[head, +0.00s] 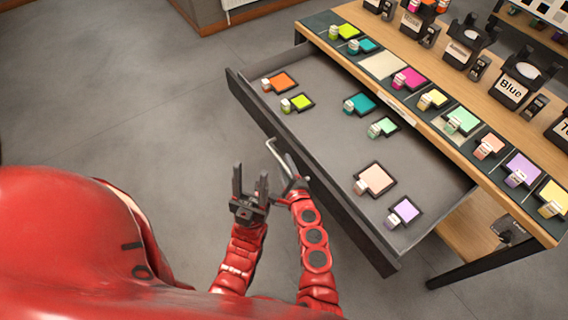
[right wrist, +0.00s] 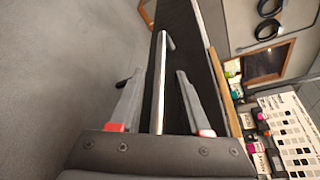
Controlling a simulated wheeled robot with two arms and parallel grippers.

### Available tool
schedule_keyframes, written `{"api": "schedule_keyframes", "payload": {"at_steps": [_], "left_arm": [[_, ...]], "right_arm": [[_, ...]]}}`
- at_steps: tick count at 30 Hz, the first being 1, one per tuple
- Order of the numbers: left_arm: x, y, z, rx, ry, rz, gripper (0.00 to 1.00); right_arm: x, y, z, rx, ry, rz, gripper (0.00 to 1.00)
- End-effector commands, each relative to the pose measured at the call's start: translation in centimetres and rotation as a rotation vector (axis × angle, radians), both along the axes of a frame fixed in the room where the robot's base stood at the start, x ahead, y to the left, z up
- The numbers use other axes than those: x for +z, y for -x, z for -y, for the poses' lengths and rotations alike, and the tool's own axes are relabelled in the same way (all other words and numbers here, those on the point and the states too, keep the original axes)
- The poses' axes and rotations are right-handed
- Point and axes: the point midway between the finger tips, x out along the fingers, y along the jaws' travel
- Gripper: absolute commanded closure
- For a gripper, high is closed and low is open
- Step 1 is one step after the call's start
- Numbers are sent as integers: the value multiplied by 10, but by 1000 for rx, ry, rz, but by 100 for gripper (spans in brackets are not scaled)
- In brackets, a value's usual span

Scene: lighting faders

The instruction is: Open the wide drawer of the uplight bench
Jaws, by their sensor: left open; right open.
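The wide drawer (head: 325,145) of the bench (head: 405,45) stands pulled out in the head view, its grey floor showing. Its dark front (head: 345,218) faces my arms. A metal bar handle (head: 285,152) is on that front. My right gripper (head: 294,180) is at the handle, open. In the right wrist view the handle (right wrist: 160,85) runs between its two spread fingers, with gaps on both sides. My left gripper (head: 250,184) is open and empty, left of the handle and apart from the drawer. Part of the handle is hidden by my right gripper.
Several coloured gel frames with small tagged blocks lie in the drawer, such as an orange one (head: 283,81) and a peach one (head: 375,178). More line the bench edge. Black holders, one labelled Blue (head: 510,89), stand on the top. The floor (head: 110,110) at left is clear.

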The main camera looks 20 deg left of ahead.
Motion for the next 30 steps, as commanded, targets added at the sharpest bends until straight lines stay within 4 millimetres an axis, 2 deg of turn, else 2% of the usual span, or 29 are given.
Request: {"api": "schedule_keyframes", "payload": {"at_steps": [4,9,12,30], "left_arm": [[0,0,0,0,0,0,50],[0,0,0,0,0,0,50],[0,0,0,0,0,0,50],[0,0,0,0,0,0,50]], "right_arm": [[0,0,0,0,0,0,55],[0,0,0,0,0,0,85],[0,0,0,0,0,0,100],[0,0,0,-1,0,-1,100]]}}
